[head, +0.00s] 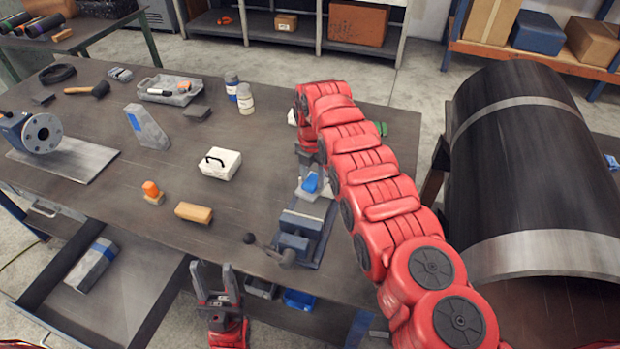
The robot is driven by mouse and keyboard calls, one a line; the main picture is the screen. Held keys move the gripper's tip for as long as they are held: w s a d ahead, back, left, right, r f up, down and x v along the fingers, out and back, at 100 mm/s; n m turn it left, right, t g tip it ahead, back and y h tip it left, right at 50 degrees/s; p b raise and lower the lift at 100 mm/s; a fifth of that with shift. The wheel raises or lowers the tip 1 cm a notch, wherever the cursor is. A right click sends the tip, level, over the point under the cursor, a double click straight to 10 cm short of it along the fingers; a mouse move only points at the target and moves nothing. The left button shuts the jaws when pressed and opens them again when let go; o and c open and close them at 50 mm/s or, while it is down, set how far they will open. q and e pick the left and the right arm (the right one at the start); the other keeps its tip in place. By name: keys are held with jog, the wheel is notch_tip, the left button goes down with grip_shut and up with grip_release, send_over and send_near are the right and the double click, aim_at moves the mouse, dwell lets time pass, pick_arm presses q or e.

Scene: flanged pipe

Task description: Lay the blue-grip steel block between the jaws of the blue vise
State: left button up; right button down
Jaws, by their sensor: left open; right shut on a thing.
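The blue vise (300,232) is bolted near the front edge of the workbench, with its handle to the left. The blue-grip steel block (310,184) shows just beyond the vise, its blue part on top of pale metal. My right gripper (309,168) points down at the block and is shut on it; the fingertips are small and partly hidden by my red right arm. I cannot tell the gap between block and vise. My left gripper (217,284) is open and empty, in front of the bench edge, left of the vise.
On the bench are a white box (220,164), a wooden block (194,212), an orange-topped item (152,190), a grey-blue angled block (148,127) and a tray (170,90). An open drawer (110,290) juts out front left. A large dark pipe (525,150) stands right.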

jog(key=shift+s+a+f+n, duration=0.1)
jog(key=shift+a+n, duration=0.05)
jog(key=shift+n, duration=0.4)
jog(key=shift+s+a+n, duration=0.1)
jog(key=shift+n, duration=0.45)
jog(key=shift+a+f, duration=0.1)
jog(key=shift+f, duration=0.2)
notch_tip(320, 180, down, 2)
jog(key=shift+s+b, duration=0.1)
jog(key=shift+b, duration=0.35)
notch_tip(320, 180, down, 6)
jog(key=b, duration=0.5)
jog(key=shift+b, duration=0.3)
jog(key=shift+f+b, duration=0.6)
jog(key=shift+b, duration=0.15)
jog(key=shift+c, duration=1.4)
grip_release()
